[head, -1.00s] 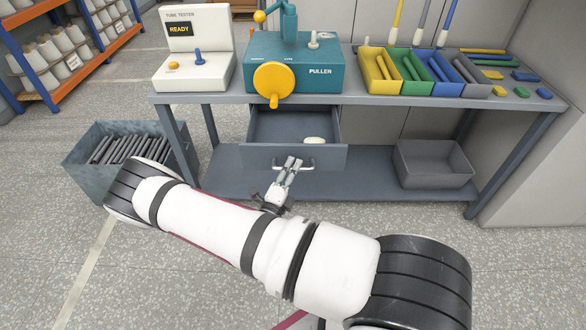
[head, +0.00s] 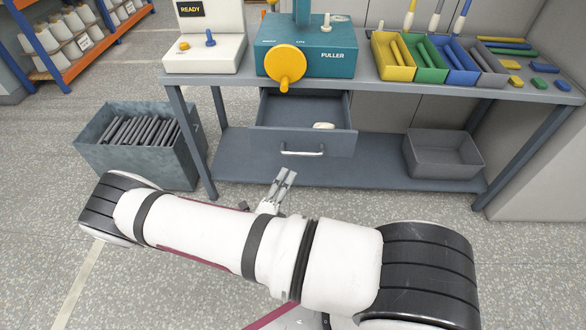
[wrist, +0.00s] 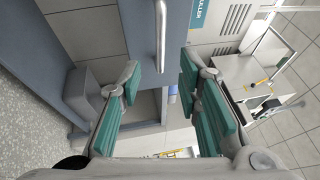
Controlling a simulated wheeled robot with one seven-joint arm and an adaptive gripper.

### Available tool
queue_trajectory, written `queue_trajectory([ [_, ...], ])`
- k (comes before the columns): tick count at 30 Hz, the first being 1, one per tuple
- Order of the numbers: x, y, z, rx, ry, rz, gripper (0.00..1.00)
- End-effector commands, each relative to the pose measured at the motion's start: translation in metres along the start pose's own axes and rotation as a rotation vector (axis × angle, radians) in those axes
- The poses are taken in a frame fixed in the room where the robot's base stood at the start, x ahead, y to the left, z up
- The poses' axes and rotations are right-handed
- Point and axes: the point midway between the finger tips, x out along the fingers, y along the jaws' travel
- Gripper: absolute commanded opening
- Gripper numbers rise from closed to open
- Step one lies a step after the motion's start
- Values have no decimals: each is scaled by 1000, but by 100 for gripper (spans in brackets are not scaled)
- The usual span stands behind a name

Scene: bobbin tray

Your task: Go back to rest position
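My gripper (head: 284,177) is in front of the bench, below and a little left of the drawer handle (head: 302,152), and apart from it. In the wrist view my gripper (wrist: 159,75) has its two teal-padded fingers spread with nothing between them. The handle bar (wrist: 161,35) shows beyond the fingertips. The grey drawer (head: 330,143) under the bench is pulled open, and a small white object (head: 324,126) lies inside it.
The bench (head: 215,77) carries a white tester (head: 205,55), a teal puller (head: 330,62) with a yellow wheel, and coloured bins. A bin of dark rods (head: 95,150) stands on the floor at left. A grey crate (head: 432,165) sits on the lower shelf. Floor in front is clear.

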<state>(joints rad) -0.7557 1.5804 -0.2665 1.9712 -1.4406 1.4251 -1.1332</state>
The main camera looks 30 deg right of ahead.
Motion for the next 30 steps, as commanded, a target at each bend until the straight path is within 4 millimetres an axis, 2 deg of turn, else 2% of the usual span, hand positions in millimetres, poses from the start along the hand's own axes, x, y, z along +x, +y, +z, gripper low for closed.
queue_trajectory([
  [6,-14,0,0,0,0,1,32],
  [23,-14,-2,0,7,7,1,32],
  [26,-12,-13,1,52,48,6,32],
  [30,-6,-49,-2,197,188,19,32],
])
